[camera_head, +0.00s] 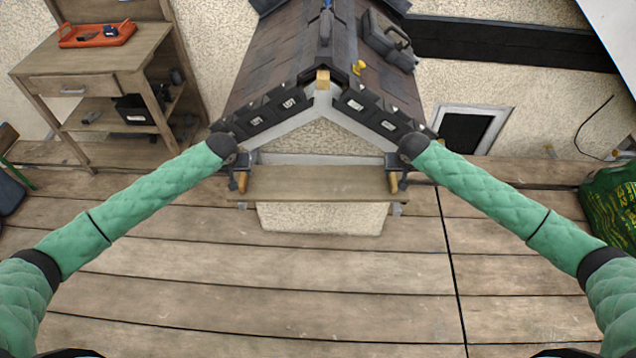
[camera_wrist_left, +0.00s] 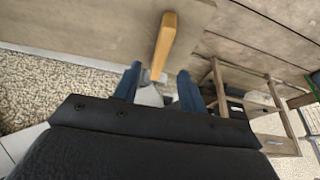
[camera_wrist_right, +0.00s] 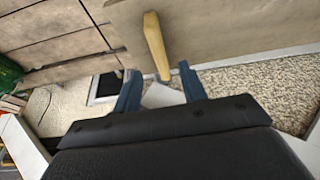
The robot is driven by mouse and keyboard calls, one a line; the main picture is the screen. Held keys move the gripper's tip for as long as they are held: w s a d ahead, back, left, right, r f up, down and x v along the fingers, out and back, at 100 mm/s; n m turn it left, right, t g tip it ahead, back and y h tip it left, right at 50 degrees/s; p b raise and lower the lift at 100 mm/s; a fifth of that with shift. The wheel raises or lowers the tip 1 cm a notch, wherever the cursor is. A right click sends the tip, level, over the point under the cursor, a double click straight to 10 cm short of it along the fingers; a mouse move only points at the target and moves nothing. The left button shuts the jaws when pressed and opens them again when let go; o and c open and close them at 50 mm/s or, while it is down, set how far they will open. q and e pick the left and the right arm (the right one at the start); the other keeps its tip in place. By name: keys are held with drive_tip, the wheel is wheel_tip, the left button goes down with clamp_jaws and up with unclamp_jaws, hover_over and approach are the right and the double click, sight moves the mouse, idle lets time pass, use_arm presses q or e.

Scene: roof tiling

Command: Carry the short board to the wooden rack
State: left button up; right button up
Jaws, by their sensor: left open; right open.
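The short board (camera_head: 318,184) is a pale wooden plank lying level across the front of the roof gable. An upright tan wooden grip (camera_head: 242,182) shows at its left end and another (camera_head: 394,182) at its right end. My left gripper (camera_head: 238,172) is open at the left grip, which shows in the left wrist view (camera_wrist_left: 165,45) ahead of the parted fingers. My right gripper (camera_head: 401,172) is open at the right grip, seen likewise in the right wrist view (camera_wrist_right: 155,45). Neither jaw is closed on a grip. The wooden rack (camera_head: 82,84) with drawer and shelves stands at left.
An orange tray (camera_head: 97,34) with tools lies on the rack's top. The small tiled roof (camera_head: 270,65) rises behind the board, with a dark case (camera_head: 388,42) on it. A green sack (camera_head: 612,205) stands at right. The plank floor (camera_head: 260,275) in front is clear.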

sight(243, 175)
use_arm(q)
drive_tip(key=shift+x, duration=3.45)
use_arm(e)
drive_tip(key=shift+x, duration=3.35)
use_arm(q)
clamp_jaws()
use_arm(e)
clamp_jaws()
use_arm(q)
drive_tip(key=shift+r, duration=0.1)
use_arm(e)
drive_tip(key=shift+w+r, duration=0.1)
